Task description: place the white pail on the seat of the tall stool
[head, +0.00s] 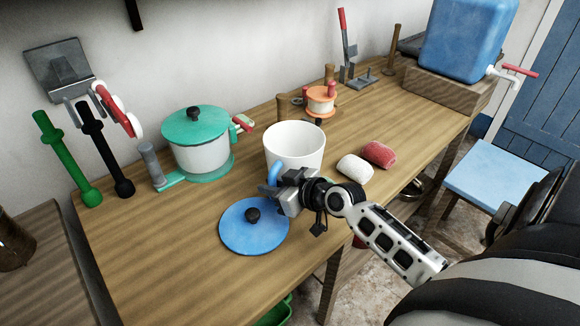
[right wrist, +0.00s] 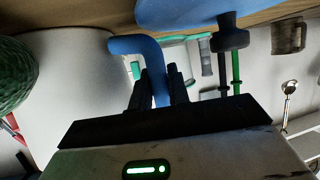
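The white pail (head: 296,143) stands upright on the wooden bench, open at the top, with a blue side handle (head: 274,174). My right gripper (head: 272,188) is at that handle, on the near side of the pail. In the right wrist view, the blue handle (right wrist: 157,88) passes between the two dark fingers, which appear closed against it; the pail's white wall (right wrist: 72,95) fills the left. A stool with a light blue seat (head: 495,174) stands at the right beyond the bench, its seat bare where it shows. My left gripper is not in view.
A blue lid (head: 254,227) with a dark knob lies just in front of the gripper. A white (head: 354,168) and a red roll (head: 378,154) lie right of the pail. A teal-lidded pot (head: 196,142) stands left. A blue tank (head: 468,40) stands at the bench's far end.

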